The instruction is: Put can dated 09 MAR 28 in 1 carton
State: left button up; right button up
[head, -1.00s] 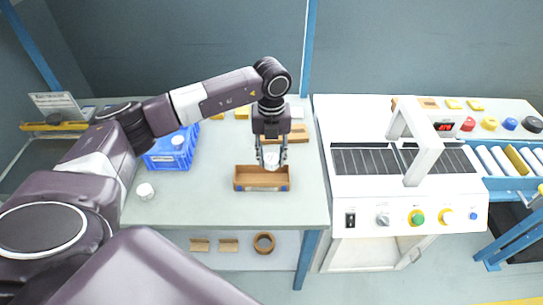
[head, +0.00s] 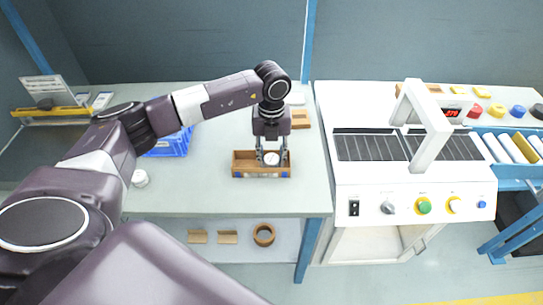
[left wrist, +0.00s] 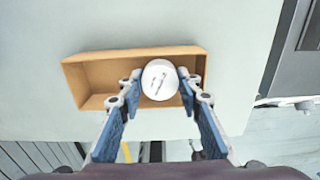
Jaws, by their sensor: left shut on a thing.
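A white round can (head: 271,158) is in the grasp of my left gripper (head: 270,160). The left wrist view shows the can (left wrist: 160,80) from above, with dark print on its lid too small to read, between the two blue-padded fingers (left wrist: 158,92). The open brown carton (head: 241,170) stands on the bench, and it also shows in the left wrist view (left wrist: 90,75). The can is within the carton's outline, toward one end. I cannot tell whether it touches the carton's floor. Another white can (head: 140,178) stands on the bench at the left. My right gripper is not in view.
A blue crate (head: 170,147) stands behind the second can. A brown carton (head: 300,118) lies behind my gripper. A white machine (head: 400,190) with an arch and buttons stands to the right. The bench front (head: 210,200) is clear.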

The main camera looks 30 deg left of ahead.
aim_at(272, 159)
pick_arm(q)
jog(key=shift+f, duration=0.4)
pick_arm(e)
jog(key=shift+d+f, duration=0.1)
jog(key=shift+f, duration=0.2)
pick_arm(q)
jog(key=o, duration=1.2)
notch_tip(272, 159, up, 12)
jog(key=shift+r, duration=0.1)
